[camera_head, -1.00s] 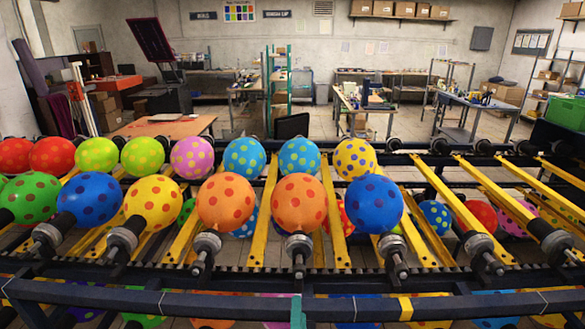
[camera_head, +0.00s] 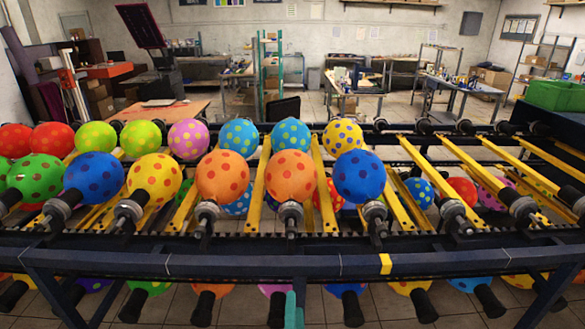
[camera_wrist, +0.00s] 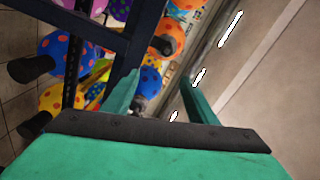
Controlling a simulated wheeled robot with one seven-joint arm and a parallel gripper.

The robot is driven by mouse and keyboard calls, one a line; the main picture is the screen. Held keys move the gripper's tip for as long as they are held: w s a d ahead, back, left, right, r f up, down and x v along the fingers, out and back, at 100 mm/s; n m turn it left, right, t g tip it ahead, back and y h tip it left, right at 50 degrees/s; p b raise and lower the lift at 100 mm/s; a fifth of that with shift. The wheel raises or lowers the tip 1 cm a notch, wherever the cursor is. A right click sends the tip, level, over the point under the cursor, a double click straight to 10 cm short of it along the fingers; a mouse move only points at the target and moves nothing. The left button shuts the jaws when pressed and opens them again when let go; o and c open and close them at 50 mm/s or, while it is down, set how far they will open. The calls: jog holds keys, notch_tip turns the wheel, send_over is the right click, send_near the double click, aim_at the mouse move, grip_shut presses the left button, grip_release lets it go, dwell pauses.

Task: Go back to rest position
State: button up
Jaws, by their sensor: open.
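My gripper (camera_wrist: 160,92) shows in the wrist view with its two green fingers spread apart and nothing between them. In the wrist view a blue spotted balloon (camera_wrist: 60,50) lies to the left, apart from my fingers.
The dark front beam (camera_head: 450,262) runs across the view close to my gripper; a dark beam (camera_wrist: 135,55) also crosses the wrist view. More balloons hang below it. The rack's right part has bare yellow rails (camera_head: 480,168). A green crate (camera_head: 556,95) stands at the far right.

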jog(key=s+f+n+g, duration=0.1)
jog(key=s+f+n, duration=0.3)
jog(key=s, duration=0.6)
jog(key=s+f+n, duration=0.3)
jog(key=s+n, duration=0.1)
jog(key=s, duration=0.6)
jog(key=s+r+n, duration=0.1)
jog(key=s+n, duration=0.2)
jog(key=s, duration=0.6)
jog(key=s+r+n+g, duration=0.1)
jog(key=s+r+n, duration=0.1)
jog(key=s, duration=0.8)
jog(key=shift+s+a+r+n, duration=0.3)
jog(key=shift+a+n, duration=0.15)
jog(key=shift+n, duration=0.45)
jog(key=shift+w, duration=0.2)
